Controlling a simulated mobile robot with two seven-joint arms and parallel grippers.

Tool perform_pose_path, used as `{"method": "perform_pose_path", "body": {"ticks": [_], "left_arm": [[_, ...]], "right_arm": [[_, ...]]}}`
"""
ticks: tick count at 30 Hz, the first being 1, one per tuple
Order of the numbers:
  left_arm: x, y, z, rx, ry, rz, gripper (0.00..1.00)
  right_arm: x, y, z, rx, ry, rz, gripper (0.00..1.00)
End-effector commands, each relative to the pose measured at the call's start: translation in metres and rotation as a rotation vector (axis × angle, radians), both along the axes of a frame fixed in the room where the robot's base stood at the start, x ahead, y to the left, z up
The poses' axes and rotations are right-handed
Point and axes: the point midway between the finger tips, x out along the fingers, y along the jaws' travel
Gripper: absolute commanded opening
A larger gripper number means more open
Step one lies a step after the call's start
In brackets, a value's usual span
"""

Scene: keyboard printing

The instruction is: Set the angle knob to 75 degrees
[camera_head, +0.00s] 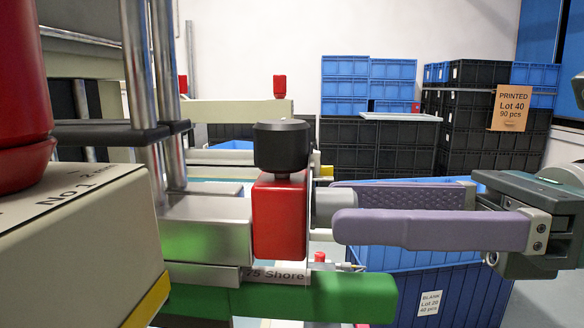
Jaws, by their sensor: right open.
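A black round knob (282,147) stands upright on top of a red block (279,218) at the middle of the view. A grey cylinder (334,204) sticks out from the right side of the red block. I cannot tell which of the two is the angle knob, and no degree marks can be read. My right gripper (338,208) comes in from the right with two purple fingers. It is open, with its fingertips around the end of the grey cylinder; contact is not clear. The near finger hides part of the cylinder. My left gripper is not in view.
A metal block (206,230) and posts stand left. A blue "BLANK" crate (455,295) is below my right gripper. Black and blue crates (375,145) are stacked behind.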

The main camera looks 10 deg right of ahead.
Motion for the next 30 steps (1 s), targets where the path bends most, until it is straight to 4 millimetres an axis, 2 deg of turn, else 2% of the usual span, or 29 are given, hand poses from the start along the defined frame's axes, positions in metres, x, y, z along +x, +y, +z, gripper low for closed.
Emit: {"method": "perform_pose_path", "body": {"ticks": [3,11,27,30], "left_arm": [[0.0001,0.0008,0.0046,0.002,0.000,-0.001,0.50],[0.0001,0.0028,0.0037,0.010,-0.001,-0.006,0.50],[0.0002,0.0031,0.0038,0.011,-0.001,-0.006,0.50],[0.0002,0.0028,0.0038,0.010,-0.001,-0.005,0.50]], "right_arm": [[0.0020,0.0070,0.0010,0.000,-0.001,0.001,0.62],[0.0023,0.0081,-0.0009,-0.001,-0.001,0.001,0.62],[0.0020,0.0080,-0.0005,-0.001,0.000,0.002,0.03],[0.0019,0.0080,-0.0005,-0.001,0.000,0.002,0.00]]}}
